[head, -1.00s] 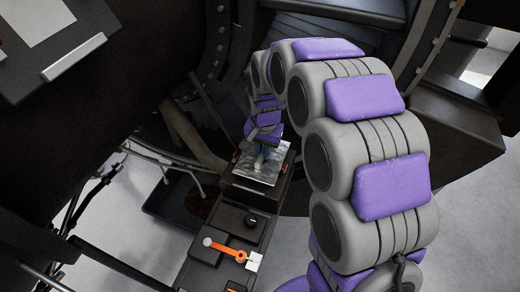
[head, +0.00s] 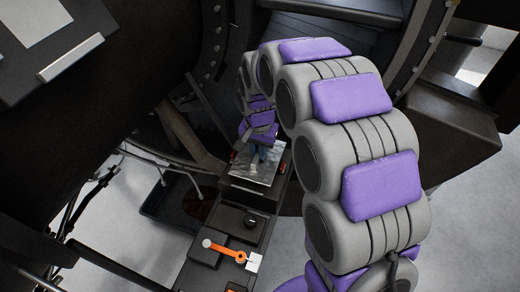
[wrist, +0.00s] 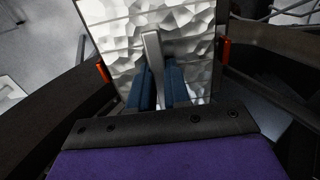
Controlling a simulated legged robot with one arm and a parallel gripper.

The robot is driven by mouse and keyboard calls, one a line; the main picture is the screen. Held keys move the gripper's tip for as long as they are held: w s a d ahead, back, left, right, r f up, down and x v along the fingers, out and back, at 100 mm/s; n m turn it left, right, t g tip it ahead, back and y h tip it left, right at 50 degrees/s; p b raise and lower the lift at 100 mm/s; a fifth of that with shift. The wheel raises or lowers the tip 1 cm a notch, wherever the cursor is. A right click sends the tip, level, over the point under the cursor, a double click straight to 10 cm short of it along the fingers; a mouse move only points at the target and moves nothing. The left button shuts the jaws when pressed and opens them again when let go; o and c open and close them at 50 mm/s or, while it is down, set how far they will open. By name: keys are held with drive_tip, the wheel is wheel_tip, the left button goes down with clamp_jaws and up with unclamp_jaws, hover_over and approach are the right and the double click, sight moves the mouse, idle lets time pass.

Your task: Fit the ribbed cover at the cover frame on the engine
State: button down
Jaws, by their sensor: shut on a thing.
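The cover is a silver, faceted plate (head: 250,177) with a grey bar handle (wrist: 152,48). The plate fills the upper middle of the wrist view (wrist: 190,20). My gripper (wrist: 158,80) has blue fingers on both sides of the handle and is shut on it. In the head view my gripper (head: 262,153) is partly hidden by my wrist. I cannot tell whether the plate touches the stand. I cannot pick out the cover frame.
Orange tabs flank the plate, left (wrist: 103,71) and right (wrist: 226,50). A large dark curved casing (head: 110,110) is at the left. A dark block (head: 455,135) is at the right.

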drive_tip(key=shift+a, duration=0.15)
drive_tip(key=shift+d+f, duration=0.1)
drive_tip(key=shift+d, duration=0.1)
drive_tip(key=shift+f+b, duration=0.7)
drive_tip(key=shift+f, duration=1.05)
idle(1.1)
drive_tip(key=c, duration=1)
unclamp_jaws()
drive_tip(key=shift+r, duration=0.1)
wheel_tip(320, 180, up, 17)
drive_tip(key=shift+a+r+b, duration=0.1)
drive_tip(key=shift+b, duration=0.55)
